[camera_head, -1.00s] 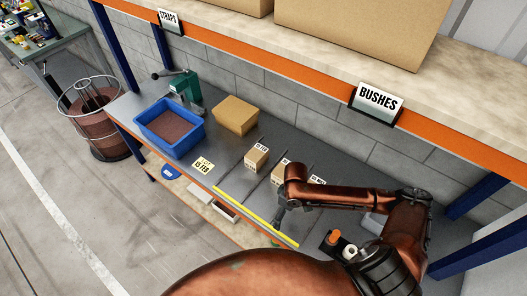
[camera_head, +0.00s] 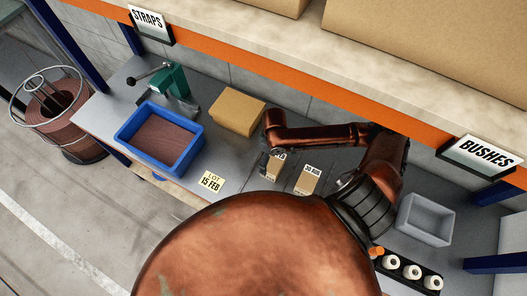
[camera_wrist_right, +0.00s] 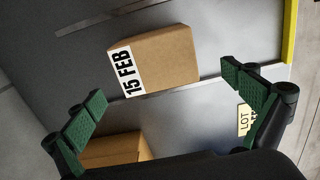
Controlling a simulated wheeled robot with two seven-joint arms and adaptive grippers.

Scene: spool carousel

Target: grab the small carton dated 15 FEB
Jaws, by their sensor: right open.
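In the right wrist view, the small carton labelled 15 FEB (camera_wrist_right: 165,60) lies on the grey shelf beyond and between the fingertips. My right gripper (camera_wrist_right: 170,95) is open and empty, apart from the carton. In the head view, my right gripper (camera_head: 266,166) points down beside a small carton (camera_head: 276,166), whose label is partly hidden. Another small carton (camera_head: 308,180), with a different date that is hard to read, stands to its right. A yellow card reading LOT 15 FEB (camera_head: 211,182) lies left of the gripper. My left gripper is not in view.
A larger plain carton (camera_head: 238,112) and a blue bin (camera_head: 122,135) stand left of the small cartons. A green tool (camera_head: 172,82) is behind the bin. A grey tray (camera_head: 425,218) and white spools (camera_head: 412,272) are at right. The orange upper-shelf beam (camera_head: 290,83) overhangs the workspace.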

